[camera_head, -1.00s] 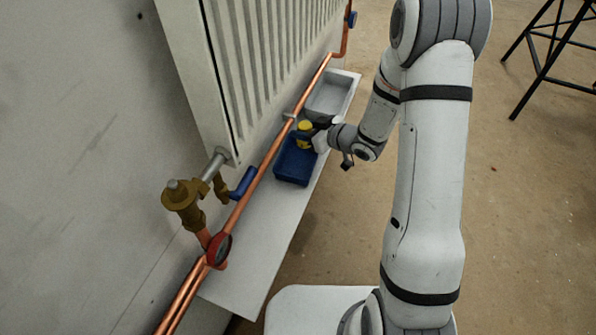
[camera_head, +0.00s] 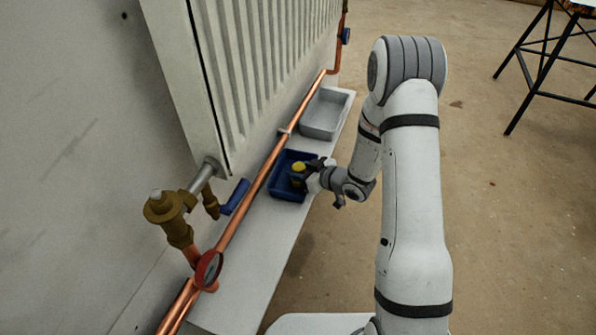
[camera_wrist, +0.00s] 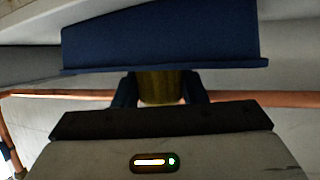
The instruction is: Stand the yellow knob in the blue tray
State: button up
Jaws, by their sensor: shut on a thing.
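The yellow knob (camera_head: 298,168) is held in my gripper (camera_head: 303,175), at the right-hand part of the blue tray (camera_head: 279,170). Its lower part looks to be inside the tray, but I cannot tell whether it touches the floor. In the wrist view the knob (camera_wrist: 160,86) sits between the two dark fingers (camera_wrist: 161,92), with its sides hidden by them. The blue tray (camera_wrist: 160,38) fills the upper middle of that view, beyond the knob.
A grey tray (camera_head: 324,116) stands behind the blue one on the pale shelf (camera_head: 262,243). A copper pipe (camera_head: 252,191) runs close along the trays' left side, below the radiator (camera_head: 250,60).

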jog(key=shift+f, duration=0.1)
jog(key=o, duration=0.7)
jog(key=shift+f, duration=0.1)
jog(key=shift+c, duration=0.2)
jog(key=o, duration=0.5)
jog(key=shift+c, duration=0.2)
